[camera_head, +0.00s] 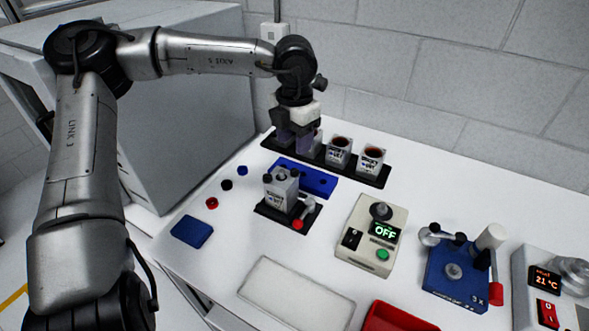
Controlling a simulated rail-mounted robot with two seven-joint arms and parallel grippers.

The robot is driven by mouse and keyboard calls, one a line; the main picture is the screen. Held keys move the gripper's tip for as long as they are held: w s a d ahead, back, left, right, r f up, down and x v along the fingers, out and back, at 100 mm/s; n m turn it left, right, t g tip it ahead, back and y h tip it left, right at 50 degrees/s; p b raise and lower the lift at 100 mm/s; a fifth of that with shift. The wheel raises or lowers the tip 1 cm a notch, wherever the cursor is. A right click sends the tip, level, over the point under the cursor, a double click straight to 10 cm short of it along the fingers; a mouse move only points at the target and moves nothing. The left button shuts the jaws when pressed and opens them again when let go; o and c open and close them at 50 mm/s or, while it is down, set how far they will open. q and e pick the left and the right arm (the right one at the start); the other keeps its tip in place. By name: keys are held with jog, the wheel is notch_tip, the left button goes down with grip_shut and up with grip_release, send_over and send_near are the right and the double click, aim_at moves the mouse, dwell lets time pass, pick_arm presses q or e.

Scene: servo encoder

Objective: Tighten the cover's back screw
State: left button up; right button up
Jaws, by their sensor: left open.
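A light-grey servo unit (281,192) stands upright in a black holder (270,211) with a red-tipped lever (299,224) near the table's middle. Small dark round parts (267,178) show on its top; I cannot tell which is the cover's back screw or how far any screw is turned in. My left gripper (295,141) points down, open, over the left end of the black rack (323,160) at the back, behind and apart from the unit. Whether anything stands between its fingers is too small to tell. My right gripper is out of view.
Two labelled units (371,160) stand in the rack. A blue tray (318,182) lies before it. Blue, black and red small parts (211,203) lie left. A control box (371,235) reading OFF, a blue fixture (457,275) and a red bin (395,318) stand right and front.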

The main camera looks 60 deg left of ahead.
aim_at(295, 171)
pick_arm(q)
notch_tip(295, 171, down, 8)
jog(key=shift+f+b, duration=0.1)
jog(key=shift+b, duration=0.85)
grip_shut()
